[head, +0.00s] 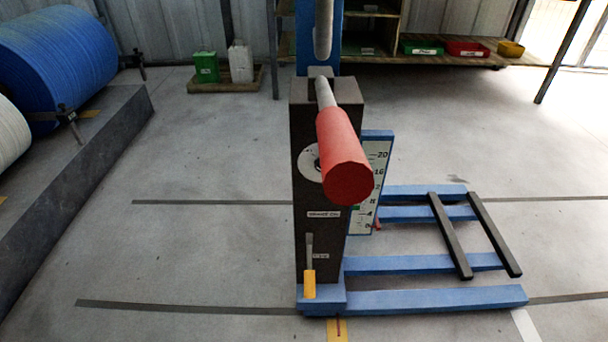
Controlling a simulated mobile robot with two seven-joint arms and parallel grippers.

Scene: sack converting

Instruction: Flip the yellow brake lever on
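The yellow brake lever (309,284) is low on the front of a dark upright post (329,240). Its grey rod rises from the yellow grip, which hangs at the bottom end just above the blue base. A small label (320,256) sits to the right of the rod. Neither of my grippers shows in the head view, and nothing touches the lever.
A red-ended bar (346,165) sticks out from the post above the lever. Blue base rails (430,300) with two black bars (450,236) extend right. A scale board (373,175) stands behind. Open floor lies left, up to a platform with a blue roll (60,65).

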